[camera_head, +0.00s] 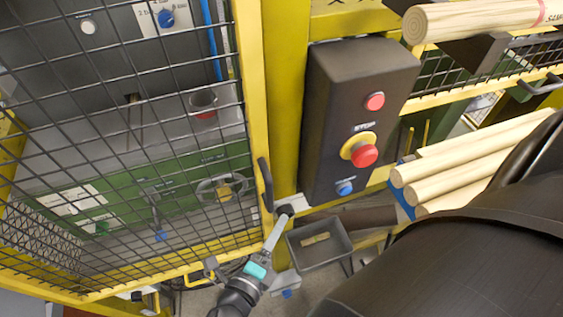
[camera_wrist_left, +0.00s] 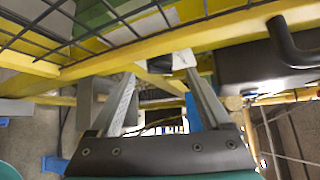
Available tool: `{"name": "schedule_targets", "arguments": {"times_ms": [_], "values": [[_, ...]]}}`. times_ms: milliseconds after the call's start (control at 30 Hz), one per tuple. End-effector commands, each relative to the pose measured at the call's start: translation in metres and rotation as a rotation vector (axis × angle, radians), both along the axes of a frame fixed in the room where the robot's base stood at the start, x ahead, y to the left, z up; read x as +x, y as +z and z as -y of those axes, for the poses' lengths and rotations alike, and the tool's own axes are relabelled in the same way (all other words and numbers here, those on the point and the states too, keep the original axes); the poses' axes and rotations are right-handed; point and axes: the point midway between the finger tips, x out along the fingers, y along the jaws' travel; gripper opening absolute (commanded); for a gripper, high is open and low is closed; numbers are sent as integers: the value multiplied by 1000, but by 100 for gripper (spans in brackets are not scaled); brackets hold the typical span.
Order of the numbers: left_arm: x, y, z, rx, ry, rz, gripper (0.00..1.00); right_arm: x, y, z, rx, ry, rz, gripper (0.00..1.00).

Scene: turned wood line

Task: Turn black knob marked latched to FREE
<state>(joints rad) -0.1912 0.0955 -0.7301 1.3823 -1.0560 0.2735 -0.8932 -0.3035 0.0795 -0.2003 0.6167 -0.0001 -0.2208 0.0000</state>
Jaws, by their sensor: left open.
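A small black knob (camera_head: 285,211) sits by a pale plate (camera_head: 298,201) at the foot of the yellow post, right of the mesh door's lower corner. Its marking and pointer cannot be read. My left gripper (camera_head: 281,224) reaches up from below, its fingertips right at the knob in the head view; I cannot tell whether they touch it. In the left wrist view the gripper (camera_wrist_left: 158,70) has its two fingers spread with nothing held between them. A pale piece (camera_wrist_left: 181,59) shows by the right fingertip there. My right gripper is not in view.
A yellow-framed mesh door (camera_head: 120,150) with a black handle (camera_head: 265,184) stands left of the knob. A black control box (camera_head: 335,120) with a red stop button (camera_head: 364,155) is above right. A grey bin (camera_head: 320,244) is close right of the gripper. Wood rods (camera_head: 455,175) lie farther right.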

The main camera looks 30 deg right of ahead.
Motion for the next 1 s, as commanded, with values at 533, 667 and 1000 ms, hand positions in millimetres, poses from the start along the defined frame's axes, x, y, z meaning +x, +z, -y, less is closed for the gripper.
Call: {"name": "schedule_targets", "arguments": {"times_ms": [533,667,1000], "values": [[21,-9,33,0,-1,0,81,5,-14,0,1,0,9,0],[21,-9,32,0,-1,-1,77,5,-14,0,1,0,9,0],[21,-9,32,0,0,-1,38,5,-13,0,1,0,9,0]]}}
